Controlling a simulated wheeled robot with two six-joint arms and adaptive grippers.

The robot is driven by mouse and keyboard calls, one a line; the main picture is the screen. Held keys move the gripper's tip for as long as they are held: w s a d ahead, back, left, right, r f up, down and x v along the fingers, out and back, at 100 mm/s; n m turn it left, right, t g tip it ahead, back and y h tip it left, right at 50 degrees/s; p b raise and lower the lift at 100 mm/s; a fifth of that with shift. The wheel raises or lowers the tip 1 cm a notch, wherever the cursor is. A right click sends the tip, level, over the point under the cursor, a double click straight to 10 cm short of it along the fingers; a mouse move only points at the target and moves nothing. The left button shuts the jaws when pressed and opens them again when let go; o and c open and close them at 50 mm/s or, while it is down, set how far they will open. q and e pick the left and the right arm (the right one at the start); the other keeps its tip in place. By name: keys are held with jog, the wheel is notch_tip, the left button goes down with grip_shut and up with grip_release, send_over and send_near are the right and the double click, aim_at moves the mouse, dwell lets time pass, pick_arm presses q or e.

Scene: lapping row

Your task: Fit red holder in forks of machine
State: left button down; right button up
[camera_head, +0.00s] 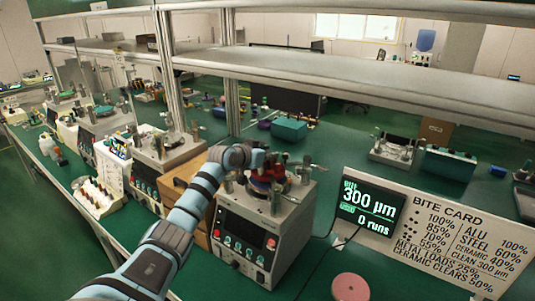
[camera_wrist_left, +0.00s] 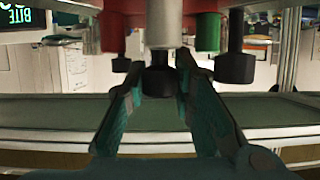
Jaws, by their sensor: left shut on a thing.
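The red holder (camera_head: 268,176) is at the top of the near lapping machine (camera_head: 250,232), mostly behind my left gripper (camera_head: 264,161). In the left wrist view the red body (camera_wrist_left: 125,20) spans the top, with a pale cylinder, a green cylinder and black knobs. My left gripper (camera_wrist_left: 158,85) has its fingers on either side of the middle black knob (camera_wrist_left: 158,80), and is shut on the holder there. The forks are not clear behind my gripper and the posts, so I cannot tell whether the holder sits in them. My right gripper is not in view.
A display reading 300 µm and 0 runs (camera_head: 370,208) and a bite card (camera_head: 445,238) stand right of the machine. A pink disc (camera_head: 350,287) lies in front. A wooden drawer box (camera_head: 184,190) and more machines stand left. A shelf (camera_head: 330,72) runs above.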

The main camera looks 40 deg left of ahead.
aim_at(268, 162)
pick_arm(q)
jog(key=shift+r, duration=0.1)
dwell(0.4)
jog(key=shift+f+b, duration=0.6)
jog(key=shift+f, duration=0.6)
jog(key=c, duration=1.3)
grip_release()
jog(key=shift+d, duration=0.1)
jog(key=shift+s, duration=0.1)
